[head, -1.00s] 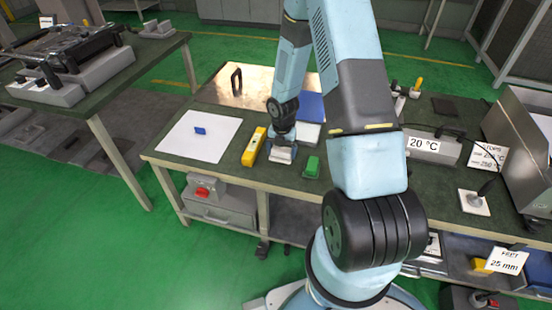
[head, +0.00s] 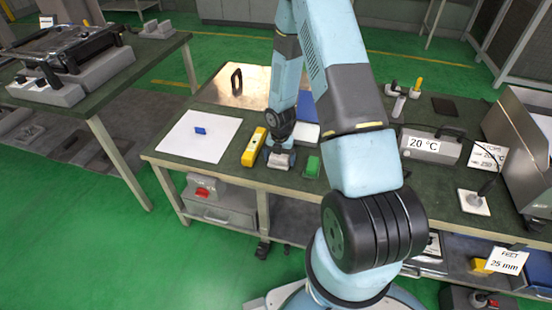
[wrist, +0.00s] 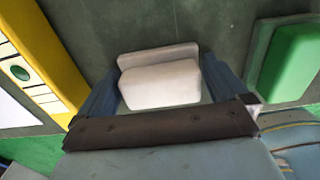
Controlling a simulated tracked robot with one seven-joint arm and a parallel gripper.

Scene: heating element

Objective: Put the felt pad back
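A pale two-layer block (wrist: 160,84), which looks like the felt pad though I cannot be sure, lies on the dark green bench top. It also shows in the head view (head: 280,161). My gripper (wrist: 160,78) points down over it, with one dark blue finger on each side. The fingers are very close to its sides; I cannot tell whether they press on it. The head view shows my gripper (head: 281,158) low at the bench's front edge, between a yellow level and a green block.
The yellow level (head: 254,147) is close on the left, the green block (head: 312,167) close on the right. A white sheet (head: 212,144) with a small blue piece lies farther left. A grey 20 °C unit (head: 430,148) and a metal housing (head: 520,130) stand to the right.

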